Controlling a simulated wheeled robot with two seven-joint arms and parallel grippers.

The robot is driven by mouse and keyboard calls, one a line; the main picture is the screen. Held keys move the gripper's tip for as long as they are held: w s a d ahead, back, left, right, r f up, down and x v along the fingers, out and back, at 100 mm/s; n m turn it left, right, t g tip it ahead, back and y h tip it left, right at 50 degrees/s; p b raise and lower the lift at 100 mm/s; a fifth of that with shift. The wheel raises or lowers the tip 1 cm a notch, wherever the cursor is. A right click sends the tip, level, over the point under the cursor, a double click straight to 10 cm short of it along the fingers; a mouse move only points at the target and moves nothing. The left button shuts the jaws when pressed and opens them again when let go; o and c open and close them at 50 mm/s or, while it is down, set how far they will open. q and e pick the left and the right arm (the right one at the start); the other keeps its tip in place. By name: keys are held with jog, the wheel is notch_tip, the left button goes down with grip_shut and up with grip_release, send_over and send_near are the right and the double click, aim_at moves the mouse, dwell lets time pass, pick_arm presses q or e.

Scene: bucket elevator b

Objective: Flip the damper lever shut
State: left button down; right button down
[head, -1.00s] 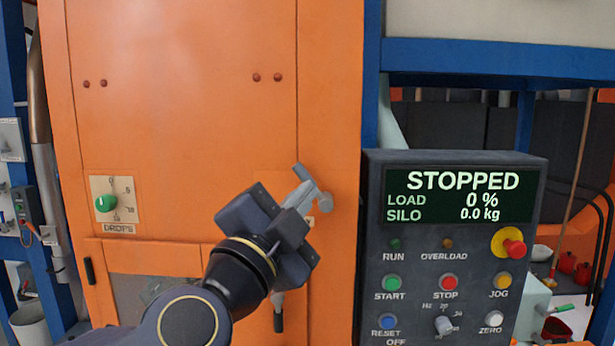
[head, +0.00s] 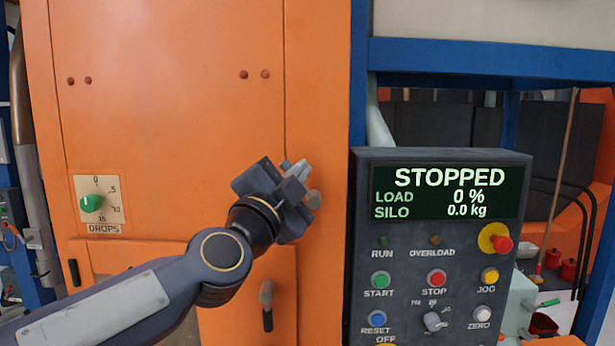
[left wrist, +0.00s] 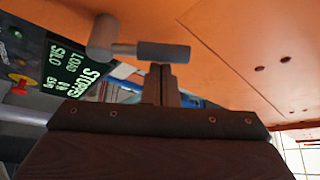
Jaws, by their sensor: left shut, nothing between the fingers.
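The damper lever (head: 314,199) is a grey part on the orange casing, left of the control box. The head view shows its round end, and my gripper hides part of the rest. In the left wrist view its round end (left wrist: 103,38) is joined by a thin rod to a thicker grip (left wrist: 165,51). My left gripper (head: 296,173) is at the lever. Its fingers (left wrist: 161,72) are shut together with nothing between them, and their tips are right by the grip. I cannot tell whether they touch it. My right gripper is not in view.
A dark control box (head: 440,250) reading STOPPED stands close to the right, with a red emergency button (head: 502,244). A green DROPS dial (head: 92,203) is on the casing at left. A grey and black handle (head: 267,300) hangs below my gripper.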

pick_arm(q)
jog(key=shift+f, duration=0.1)
dwell(0.4)
jog(key=shift+a+n+b, duration=0.2)
jog(key=shift+n+b, duration=0.2)
jog(key=shift+n, duration=0.1)
jog(key=shift+a+f+n+t+y+b, duration=0.15)
jog(key=shift+n+t+y+b, duration=0.15)
jog(key=shift+n+t, duration=0.1)
jog(key=a+f+n+t+y+b, duration=0.1)
jog(key=n+y+b, duration=0.1)
jog(key=n, duration=0.2)
jog(key=f+n+t+y+b, duration=0.1)
jog(key=n+y+b, duration=0.1)
jog(key=n+y, duration=0.1)
jog(key=a+f+n+t+y+b, duration=0.1)
jog(key=f+n+y+b, duration=0.1)
jog(key=n, duration=0.4)
jog(key=shift+a+t, duration=0.3)
jog(key=shift+a, duration=0.05)
